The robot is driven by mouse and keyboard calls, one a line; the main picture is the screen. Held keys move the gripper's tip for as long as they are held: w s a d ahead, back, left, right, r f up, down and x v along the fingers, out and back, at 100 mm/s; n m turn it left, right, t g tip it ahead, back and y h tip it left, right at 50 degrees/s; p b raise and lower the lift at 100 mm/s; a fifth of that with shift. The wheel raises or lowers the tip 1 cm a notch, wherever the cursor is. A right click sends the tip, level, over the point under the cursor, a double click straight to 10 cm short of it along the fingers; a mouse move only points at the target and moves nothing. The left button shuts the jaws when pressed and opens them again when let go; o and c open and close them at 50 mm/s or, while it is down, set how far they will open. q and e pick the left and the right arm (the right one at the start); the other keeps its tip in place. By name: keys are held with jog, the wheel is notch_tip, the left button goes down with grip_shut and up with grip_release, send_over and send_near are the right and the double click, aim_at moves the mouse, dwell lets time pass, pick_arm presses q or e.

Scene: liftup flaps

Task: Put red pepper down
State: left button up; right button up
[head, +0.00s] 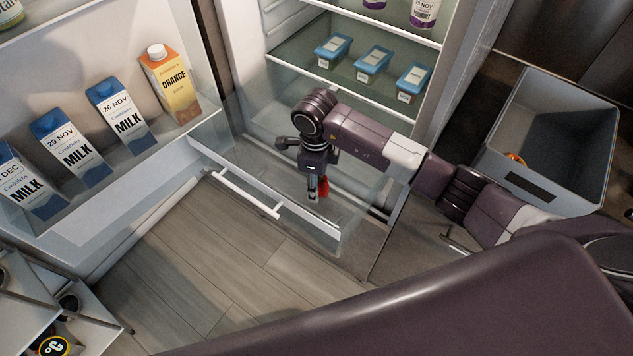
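The red pepper (323,187) is a small red shape in the head view, partly hidden behind a finger of my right gripper (316,190). The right arm reaches in from the right, and its gripper points down into the clear drawer (267,176) at the bottom of the fridge. The gripper appears shut on the pepper; its far finger is hidden. I cannot tell whether the pepper touches the drawer floor. The drawer is pulled out and has a white handle (248,194). My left gripper is not in view.
The open fridge door (150,195) at left holds milk cartons (117,112) and an orange juice carton (170,83). Blue-lidded boxes (373,62) stand on a shelf above the drawer. A grey crate (540,195) at right holds a small orange-red item. Wood floor lies in front.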

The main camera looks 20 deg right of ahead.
jog(key=o, duration=1.1)
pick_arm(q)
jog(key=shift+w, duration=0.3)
pick_arm(e)
jog(key=shift+o, duration=0.7)
jog(key=shift+r, duration=0.25)
notch_tip(320, 180, up, 12)
jog(key=shift+s+a+f+b, duration=0.1)
jog(key=shift+s+f+b, duration=0.05)
jog(key=shift+b, duration=0.5)
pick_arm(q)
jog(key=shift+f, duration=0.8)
